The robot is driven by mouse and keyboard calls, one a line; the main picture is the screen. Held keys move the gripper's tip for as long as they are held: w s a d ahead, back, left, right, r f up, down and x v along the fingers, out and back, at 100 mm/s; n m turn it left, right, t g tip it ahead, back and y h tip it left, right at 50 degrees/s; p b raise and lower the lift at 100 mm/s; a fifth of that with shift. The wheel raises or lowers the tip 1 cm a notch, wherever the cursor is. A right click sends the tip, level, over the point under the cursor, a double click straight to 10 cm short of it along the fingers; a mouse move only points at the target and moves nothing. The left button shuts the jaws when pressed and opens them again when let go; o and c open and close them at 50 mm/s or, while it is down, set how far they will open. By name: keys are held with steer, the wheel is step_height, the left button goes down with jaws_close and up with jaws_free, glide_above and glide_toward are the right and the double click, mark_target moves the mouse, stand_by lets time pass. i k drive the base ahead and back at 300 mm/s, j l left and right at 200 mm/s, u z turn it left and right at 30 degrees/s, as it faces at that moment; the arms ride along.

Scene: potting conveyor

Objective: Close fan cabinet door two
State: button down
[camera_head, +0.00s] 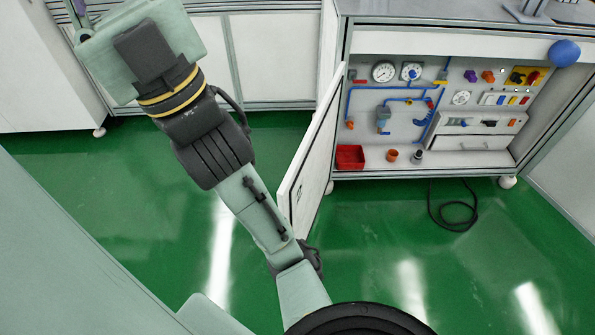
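A white cabinet door (308,165) with a grey frame stands wide open. It is attached at the left side of an open cabinet (440,42) and swings out toward me over the floor. Its lower front corner is partly behind my arm. The cabinet interior shows gauges, blue pipes, switches and a red bin (349,157). No label shows which door is door two. My arm crosses the view from the bottom middle to the upper left, left of the door. I cannot make out my gripper's fingers in this view.
A blue ball (564,53) is at the cabinet's upper right. A black cable (456,213) lies coiled on the green floor (390,260) in front of the cabinet. A white cabinet (45,75) stands at the left. The floor right of the door is otherwise clear.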

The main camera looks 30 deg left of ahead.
mark_target(300, 193)
steer(key=j+z, duration=0.15)
steer(key=j, duration=0.45)
steer(key=k+j+z, duration=0.15)
steer(key=j, duration=0.45)
steer(key=i+j, duration=0.1)
steer(key=j, duration=0.55)
steer(key=i+j, duration=0.15)
steer(key=j, duration=0.15)
steer(key=k+j+u, duration=0.1)
steer(key=k, duration=0.3)
steer(key=k+j+u, duration=0.1)
steer(key=k+j, duration=0.15)
steer(key=k, duration=0.1)
